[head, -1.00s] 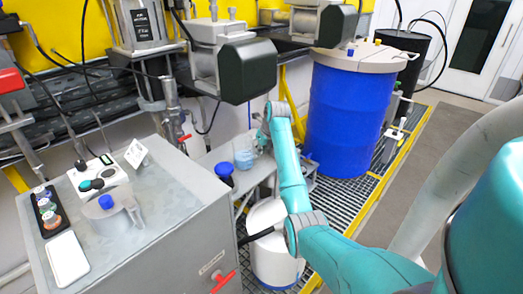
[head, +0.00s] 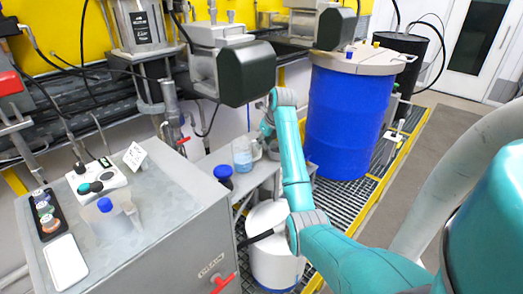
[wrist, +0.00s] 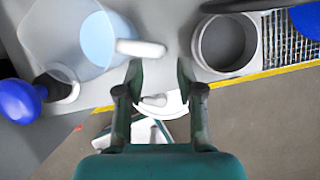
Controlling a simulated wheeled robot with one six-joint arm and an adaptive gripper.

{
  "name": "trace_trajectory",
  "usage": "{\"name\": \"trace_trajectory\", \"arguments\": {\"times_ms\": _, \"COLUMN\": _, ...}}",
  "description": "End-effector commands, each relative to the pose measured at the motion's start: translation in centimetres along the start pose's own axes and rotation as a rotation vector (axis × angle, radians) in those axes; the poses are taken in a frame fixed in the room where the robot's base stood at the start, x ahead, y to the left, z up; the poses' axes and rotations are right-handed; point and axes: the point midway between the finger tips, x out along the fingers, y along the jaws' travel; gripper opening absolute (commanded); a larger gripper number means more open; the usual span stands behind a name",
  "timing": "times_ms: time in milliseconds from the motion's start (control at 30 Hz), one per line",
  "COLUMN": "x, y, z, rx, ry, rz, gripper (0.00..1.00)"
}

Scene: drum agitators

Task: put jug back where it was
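A clear jug (head: 242,153) with pale blue contents stands upright on the grey side shelf. It also shows in the wrist view (wrist: 95,40), with its white handle (wrist: 142,48) pointing towards my gripper. My gripper (wrist: 158,75) is open, its two fingers apart and empty, with the handle just beyond the left fingertip. No grip on the handle shows. In the head view my gripper (head: 265,131) is beside the jug's right side, partly hidden by my arm. A second clear jug (head: 111,218) stands on the cabinet top.
A blue-capped bottle (head: 223,172) stands left of the jug, and a round grey pot (wrist: 226,42) right of it. A grey cabinet (head: 170,225) is at front left. A white drum (head: 272,262) stands below the shelf; a blue drum (head: 345,120) is behind right.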

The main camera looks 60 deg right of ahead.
Motion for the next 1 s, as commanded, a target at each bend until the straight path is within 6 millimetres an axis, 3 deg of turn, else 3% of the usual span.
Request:
{"name": "trace_trajectory", "arguments": {"times_ms": 100, "x": -2.3, "y": 0.0, "z": 0.1, "rx": 0.0, "ry": -0.003, "rz": -0.002, "gripper": 0.37}}
{"name": "trace_trajectory", "arguments": {"times_ms": 333, "x": -4.7, "y": 0.0, "z": 0.0, "rx": 0.001, "ry": 0.0, "rz": -0.001, "gripper": 0.37}}
{"name": "trace_trajectory", "arguments": {"times_ms": 1000, "x": -5.1, "y": 0.0, "z": 0.0, "rx": 0.001, "ry": 0.0, "rz": 0.0, "gripper": 0.37}}
